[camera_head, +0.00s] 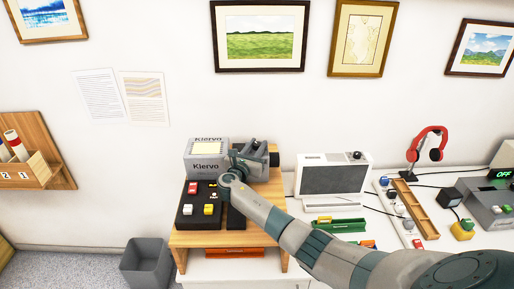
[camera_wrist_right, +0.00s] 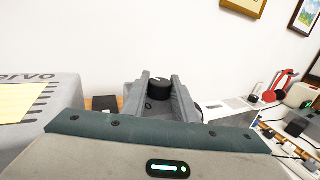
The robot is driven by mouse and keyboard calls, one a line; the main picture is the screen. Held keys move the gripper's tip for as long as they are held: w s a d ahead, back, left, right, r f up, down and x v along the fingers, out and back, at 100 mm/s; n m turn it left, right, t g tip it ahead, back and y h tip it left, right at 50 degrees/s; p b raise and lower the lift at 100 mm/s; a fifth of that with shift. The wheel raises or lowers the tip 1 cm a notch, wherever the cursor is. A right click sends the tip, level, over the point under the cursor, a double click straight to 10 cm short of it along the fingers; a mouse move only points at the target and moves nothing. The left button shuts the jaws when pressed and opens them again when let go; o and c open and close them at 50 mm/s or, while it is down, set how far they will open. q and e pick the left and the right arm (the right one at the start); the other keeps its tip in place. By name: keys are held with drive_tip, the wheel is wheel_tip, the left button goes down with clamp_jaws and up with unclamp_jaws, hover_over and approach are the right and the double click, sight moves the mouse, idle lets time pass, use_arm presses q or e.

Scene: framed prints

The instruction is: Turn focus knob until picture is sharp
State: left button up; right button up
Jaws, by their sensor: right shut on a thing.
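In the head view my right arm reaches in from the lower right, and its gripper (camera_head: 262,152) is beside the right side of a grey box marked "Kiervo" (camera_head: 208,166). In the right wrist view a black round knob (camera_wrist_right: 160,91) with a white mark on top sits between the two fingers of the gripper (camera_wrist_right: 160,97). The gripper is shut on the knob. In the head view the gripper hides the knob. The grey box also shows in the wrist view (camera_wrist_right: 38,105), at the left. My left gripper is not in view.
A black panel (camera_head: 188,216) with red, white and yellow buttons lies on the wooden stand (camera_head: 200,239). A white monitor (camera_head: 335,179) with a dark screen, red headphones (camera_head: 428,143) and a grey bin (camera_head: 147,262) stand around. A framed green landscape (camera_head: 260,38) hangs above.

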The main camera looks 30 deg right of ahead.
drive_tip(key=shift+r, duration=0.1)
drive_tip(key=o, duration=1.1)
drive_tip(key=shift+c, duration=0.2)
drive_tip(key=shift+s+a+f+b, duration=0.2)
drive_tip(key=shift+s+a+b, duration=0.15)
drive_tip(key=shift+a, duration=0.35)
drive_tip(key=b+v, duration=0.4)
drive_tip(key=v, duration=1)
drive_tip(key=shift+s+a, duration=0.15)
drive_tip(key=shift+a, duration=0.1)
drive_tip(key=shift+s+a+r+b, duration=0.2)
drive_tip(key=shift+s+a+b, duration=0.2)
drive_tip(key=shift+a, duration=0.1)
